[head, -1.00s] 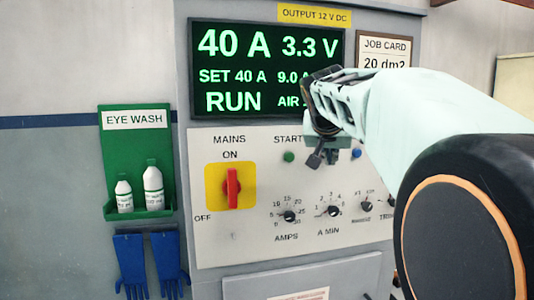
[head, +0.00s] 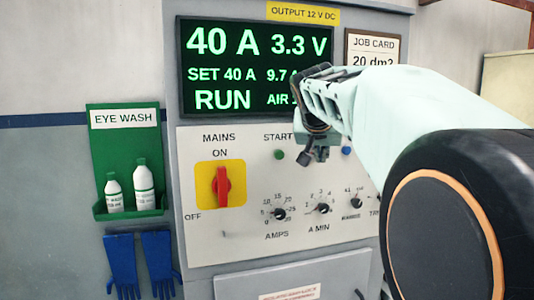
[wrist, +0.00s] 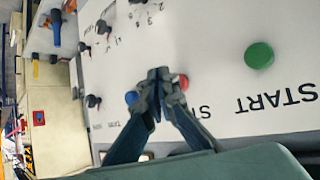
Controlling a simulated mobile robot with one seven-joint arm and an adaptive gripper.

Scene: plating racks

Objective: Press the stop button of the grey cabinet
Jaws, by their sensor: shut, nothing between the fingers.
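The grey cabinet (head: 172,150) faces me, with a pale control panel under its lit display. A red button (wrist: 183,82) shows in the wrist view beside my fingertips, next to a label beginning with S that is mostly covered. In the head view my gripper hides this button. My gripper (head: 308,160) is shut and empty in front of the panel, between the green START button (head: 279,154) and the blue button (head: 346,150). In the wrist view my gripper's (wrist: 160,74) fingertips overlap the panel between the red button and the blue one; I cannot tell whether they touch it.
The display (head: 225,70) reads RUN, 40 A, 3.3 V. A red MAINS switch (head: 222,186) is on the panel's left, with black knobs (head: 279,214) below the buttons. A green eye wash holder (head: 125,150) and blue gloves (head: 140,262) hang left of the cabinet.

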